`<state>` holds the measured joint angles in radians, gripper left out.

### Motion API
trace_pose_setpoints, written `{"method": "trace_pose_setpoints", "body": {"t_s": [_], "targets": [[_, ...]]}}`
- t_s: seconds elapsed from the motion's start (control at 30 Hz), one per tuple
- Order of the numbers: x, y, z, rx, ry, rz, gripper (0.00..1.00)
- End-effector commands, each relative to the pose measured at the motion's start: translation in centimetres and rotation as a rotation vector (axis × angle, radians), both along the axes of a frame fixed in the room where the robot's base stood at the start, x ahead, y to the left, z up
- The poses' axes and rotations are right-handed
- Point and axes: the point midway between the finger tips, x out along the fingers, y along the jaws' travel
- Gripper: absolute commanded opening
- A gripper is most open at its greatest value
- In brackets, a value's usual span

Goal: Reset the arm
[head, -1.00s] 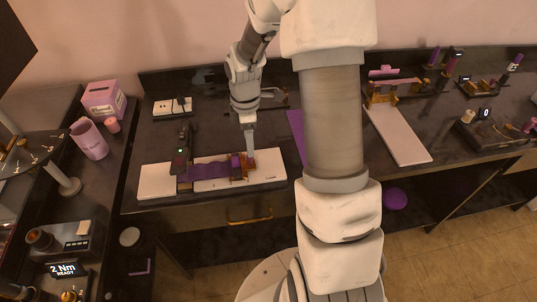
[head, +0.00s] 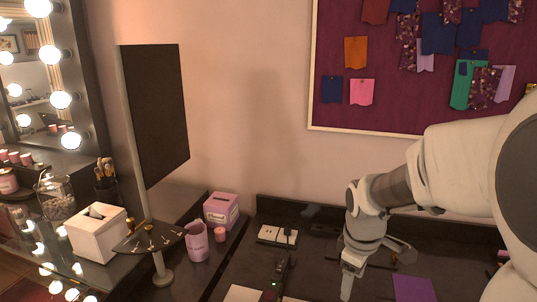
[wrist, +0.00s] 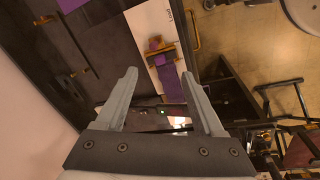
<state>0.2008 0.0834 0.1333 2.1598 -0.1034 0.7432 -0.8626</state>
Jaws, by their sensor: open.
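My gripper (head: 347,283) hangs from my bent arm over the dark workbench (head: 245,262) in the head view. In the wrist view my gripper (wrist: 165,95) shows two grey fingers spread wide with nothing between them. Below and beyond the fingers lies a white board (wrist: 155,30) with a purple strip (wrist: 170,85) and a brass clamp-like fitting (wrist: 160,50). In the head view only a corner of the white board (head: 245,293) shows at the bottom edge.
A pink box (head: 221,210), a pink cup (head: 196,243) and a white tissue box (head: 97,235) stand left of the bench. A dark panel (head: 155,110) rises there. A power strip (head: 276,237) lies behind. A pinboard (head: 420,70) hangs on the wall.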

Motion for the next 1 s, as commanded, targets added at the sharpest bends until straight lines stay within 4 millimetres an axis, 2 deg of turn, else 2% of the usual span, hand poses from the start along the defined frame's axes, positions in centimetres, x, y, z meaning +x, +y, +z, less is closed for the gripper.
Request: {"method": "trace_pose_setpoints", "body": {"t_s": [0.03,0.2,0.5,0.73,1.0], "targets": [[-0.9,0.3,1.6,0.002,-0.033,-0.049,0.7],[-4.2,1.3,5.3,0.039,-0.118,-0.234,0.7],[-10.5,2.9,9.7,0.168,-0.262,-0.55,0.7],[-14.5,3.8,11.0,0.289,-0.328,-0.737,0.7],[-15.9,4.2,11.2,0.341,-0.346,-0.81,0.7]]}}
